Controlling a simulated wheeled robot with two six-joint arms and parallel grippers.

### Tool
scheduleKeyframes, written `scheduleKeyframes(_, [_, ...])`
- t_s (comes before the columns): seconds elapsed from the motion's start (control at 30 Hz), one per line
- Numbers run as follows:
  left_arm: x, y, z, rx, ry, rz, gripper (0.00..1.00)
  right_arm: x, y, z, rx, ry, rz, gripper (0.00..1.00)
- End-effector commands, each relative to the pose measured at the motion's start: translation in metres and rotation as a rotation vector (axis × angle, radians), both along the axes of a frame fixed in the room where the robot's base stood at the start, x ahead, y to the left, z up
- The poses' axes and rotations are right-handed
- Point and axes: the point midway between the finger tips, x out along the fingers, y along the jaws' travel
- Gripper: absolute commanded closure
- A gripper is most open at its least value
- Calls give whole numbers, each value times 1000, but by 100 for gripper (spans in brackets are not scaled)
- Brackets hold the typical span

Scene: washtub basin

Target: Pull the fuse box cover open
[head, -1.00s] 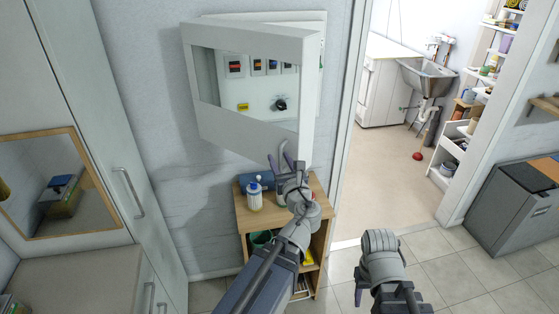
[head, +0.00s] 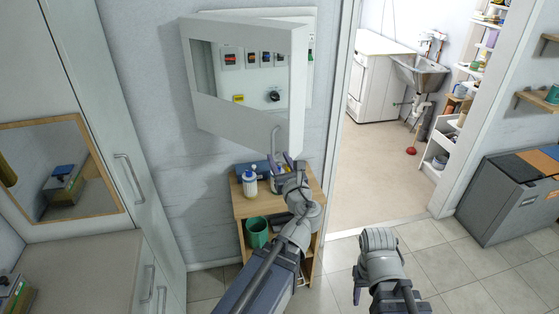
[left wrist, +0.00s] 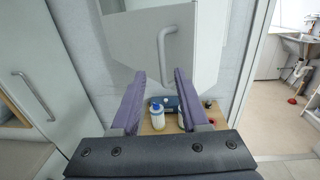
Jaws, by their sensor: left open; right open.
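The fuse box cover (head: 244,122) is a white frame with a window, on the wall at the upper middle of the head view. Its right edge stands away from the fuse box (head: 311,60); switches show through the window. The cover's grey curved handle (head: 276,139) is at its lower right; it also shows in the left wrist view (left wrist: 162,45). My left gripper (head: 285,160) is open just below the handle. In the left wrist view the handle is beyond and above the fingertips, not gripped. My right gripper (head: 358,287) is low, away from the cover, and mostly hidden by its wrist.
A small wooden shelf (head: 240,207) with a bottle (head: 250,183) and a green container (head: 257,232) stands below the box. A tall cabinet (head: 92,110) is at the left. A doorway opens at the right, and the floor there is largely clear.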

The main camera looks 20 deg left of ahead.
Motion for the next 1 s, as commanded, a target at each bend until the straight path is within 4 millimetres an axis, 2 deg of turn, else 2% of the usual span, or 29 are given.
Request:
scheduleKeyframes(0.03, [0, 0, 0, -1, -1, 0, 59, 0, 0, 0, 0, 0, 0, 50])
scheduleKeyframes(0.13, [-2, 0, -4, -44, -12, 9, 70, 0, 0, 0, 0, 0, 0, 50])
scheduleKeyframes(0.23, [-7, -1, -18, -200, -55, 49, 81, 0, 0, 0, 0, 0, 0, 50])
scheduleKeyframes(0.37, [-25, -8, -60, -583, -154, 184, 96, 0, 0, 0, 0, 0, 0, 50])
scheduleKeyframes(0.4, [-34, -13, -76, -717, -186, 246, 100, 0, 0, 0, 0, 0, 0, 50])
scheduleKeyframes(0.43, [-40, -19, -89, -818, -210, 298, 100, 0, 0, 0, 0, 0, 0, 50])
scheduleKeyframes(0.57, [-73, -52, -141, -1211, -291, 568, 100, 0, 0, 0, 0, 0, 0, 50])
scheduleKeyframes(0.7, [-115, -101, -185, -1510, -343, 911, 100, 0, 0, 0, 0, 0, 0, 50])
scheduleKeyframes(0.83, [-152, -144, -207, -1653, -364, 1212, 100, 0, 0, 0, 0, 0, 0, 50])
scheduleKeyframes(1.0, [-186, -182, -217, -1710, -373, 1483, 100, 0, 0, 0, 0, 0, 0, 50])
